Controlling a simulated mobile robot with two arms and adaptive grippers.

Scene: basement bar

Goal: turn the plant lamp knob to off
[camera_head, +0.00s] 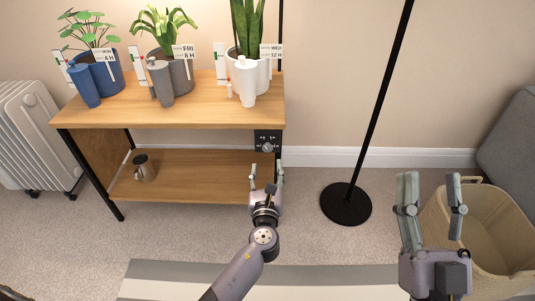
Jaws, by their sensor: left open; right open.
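The plant lamp knob (267,147) is a small grey dial on a dark control panel (267,136) at the right front edge of the wooden shelf unit. Small white marks show around it, too small to read. My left gripper (266,176) is open and empty, just below the panel, fingers pointing up towards it. It looks apart from the knob. My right gripper (431,193) is open and empty at the right, away from the shelf, in front of the basket.
Potted plants with bottles and cards stand on the shelf top (190,110). A metal pitcher (144,168) is on the lower shelf. A black pole lamp base (346,204) stands right of the shelf, a woven basket (474,220) further right, a white radiator (27,135) left.

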